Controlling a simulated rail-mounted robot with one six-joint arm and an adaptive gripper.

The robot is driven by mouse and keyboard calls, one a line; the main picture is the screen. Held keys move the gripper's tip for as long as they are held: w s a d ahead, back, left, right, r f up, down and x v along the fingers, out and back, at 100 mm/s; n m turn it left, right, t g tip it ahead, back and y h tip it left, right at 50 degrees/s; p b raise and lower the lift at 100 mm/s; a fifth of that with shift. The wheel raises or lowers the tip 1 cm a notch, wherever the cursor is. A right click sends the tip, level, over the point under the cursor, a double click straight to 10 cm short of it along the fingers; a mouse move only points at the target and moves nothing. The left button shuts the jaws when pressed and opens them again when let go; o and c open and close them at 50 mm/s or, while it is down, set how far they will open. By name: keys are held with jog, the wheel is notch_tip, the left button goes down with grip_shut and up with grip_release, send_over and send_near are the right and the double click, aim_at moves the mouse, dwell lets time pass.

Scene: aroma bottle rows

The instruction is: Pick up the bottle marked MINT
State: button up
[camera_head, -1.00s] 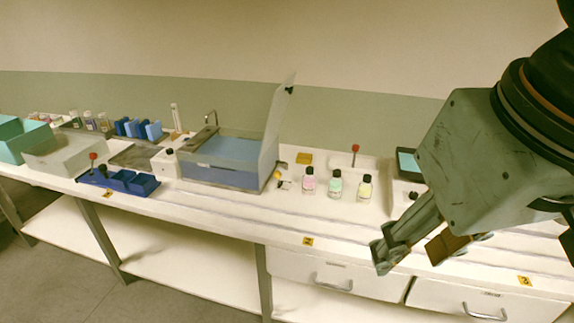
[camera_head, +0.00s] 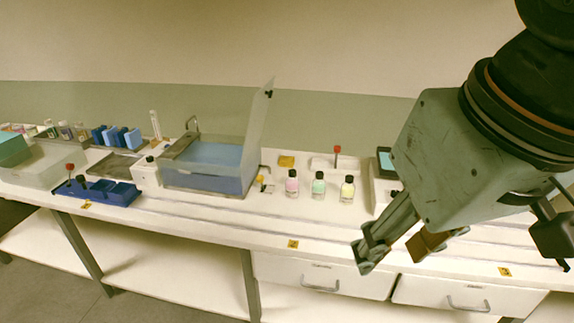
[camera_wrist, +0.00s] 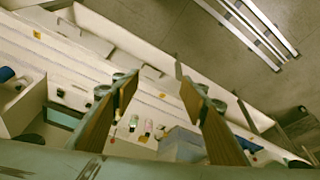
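Three small bottles with black caps stand upright in a row on the bench: a pink one (camera_head: 292,186), a green one (camera_head: 318,187) and a yellow one (camera_head: 347,190). Their labels are too small to read, so I cannot confirm which says MINT. The green bottle also shows in the wrist view (camera_wrist: 133,122), between the fingers but well beyond them. My gripper (camera_head: 396,249) is open and empty. In the head view it hangs to the right of and nearer than the bottles, apart from them. In the wrist view (camera_wrist: 158,97) its fingers are spread wide.
A blue-sided bath with a raised clear lid (camera_head: 207,178) stands left of the bottles. A red-topped item (camera_head: 337,152) stands behind them. A device with a screen (camera_head: 386,163) is to their right, partly hidden by my arm. The bench strip before the bottles is clear.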

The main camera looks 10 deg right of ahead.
jog(key=shift+o, duration=1.1)
jog(key=shift+w, duration=0.1)
jog(key=w+d+r+m+g+p, duration=0.15)
jog(key=w+m+p, duration=0.25)
jog(key=w, duration=1.2)
jog(key=w+d+r+m+g+p, duration=0.1)
jog(key=w+d+r+m+p, duration=0.3)
jog(key=w, duration=1.2)
jog(key=w+f+m+p, duration=0.1)
jog(key=w+f+p, duration=0.25)
jog(key=w, duration=0.45)
jog(key=w+f+m+p, duration=0.2)
jog(key=w+f, duration=0.3)
jog(key=w, duration=0.3)
jog(key=shift+w+d+f+m+g+p, duration=0.25)
jog(key=shift+w+d+f+m+p, duration=0.45)
jog(key=shift+w+f, duration=1.6)
jog(key=shift+w+d+f+m+g+p, duration=0.25)
jog(key=shift+w+d+f+m+p, duration=0.9)
jog(key=shift+f, duration=1.9)
jog(key=shift+w+d+f+m+g+p, duration=0.2)
jog(key=shift+w+d+f+p, duration=0.25)
jog(key=shift+w+f, duration=2)
